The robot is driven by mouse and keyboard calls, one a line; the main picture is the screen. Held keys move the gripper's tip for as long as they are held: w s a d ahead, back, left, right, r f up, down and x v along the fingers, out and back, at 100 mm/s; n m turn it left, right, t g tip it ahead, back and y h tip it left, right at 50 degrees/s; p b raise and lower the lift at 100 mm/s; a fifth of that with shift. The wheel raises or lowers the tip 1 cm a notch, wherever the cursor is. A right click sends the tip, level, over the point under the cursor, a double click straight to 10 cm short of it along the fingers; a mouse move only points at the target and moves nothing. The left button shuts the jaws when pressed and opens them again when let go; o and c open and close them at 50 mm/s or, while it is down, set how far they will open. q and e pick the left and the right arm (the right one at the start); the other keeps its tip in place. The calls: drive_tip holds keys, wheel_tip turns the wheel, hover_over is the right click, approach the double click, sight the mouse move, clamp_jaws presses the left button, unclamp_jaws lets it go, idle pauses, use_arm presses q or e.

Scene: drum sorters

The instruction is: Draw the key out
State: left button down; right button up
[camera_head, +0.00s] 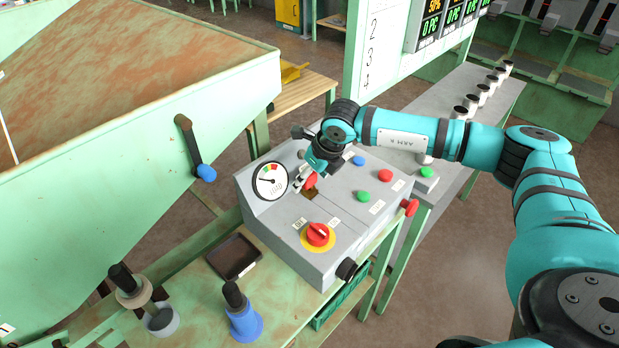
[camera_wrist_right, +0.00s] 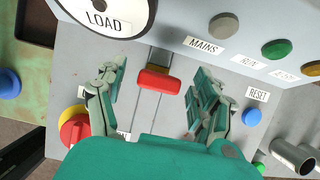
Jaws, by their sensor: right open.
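The key shows as a red block-like grip (camera_wrist_right: 158,81) on the grey panel in the right wrist view, at the end of a narrow slot line. In the head view a red part (camera_head: 311,181) shows beside my right gripper (camera_head: 304,181), partly covered by it. In the wrist view my right gripper (camera_wrist_right: 159,72) is open, one finger to each side of the red grip, with gaps on both sides. I cannot tell how deep the key sits. My left gripper is not in view.
The grey control box (camera_head: 285,225) carries a load gauge (camera_head: 270,181), a red rotary switch on yellow (camera_head: 318,235), and green, red and blue buttons. A dark tray (camera_head: 234,256) and a blue bottle-like object (camera_head: 243,318) stand left of it. A lever (camera_head: 190,145) hangs nearby.

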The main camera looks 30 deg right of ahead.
drive_tip(key=shift+f, duration=0.2)
drive_tip(key=c, duration=1.3)
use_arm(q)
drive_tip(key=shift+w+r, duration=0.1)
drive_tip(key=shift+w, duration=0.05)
use_arm(e)
drive_tip(key=shift+r, duration=0.15)
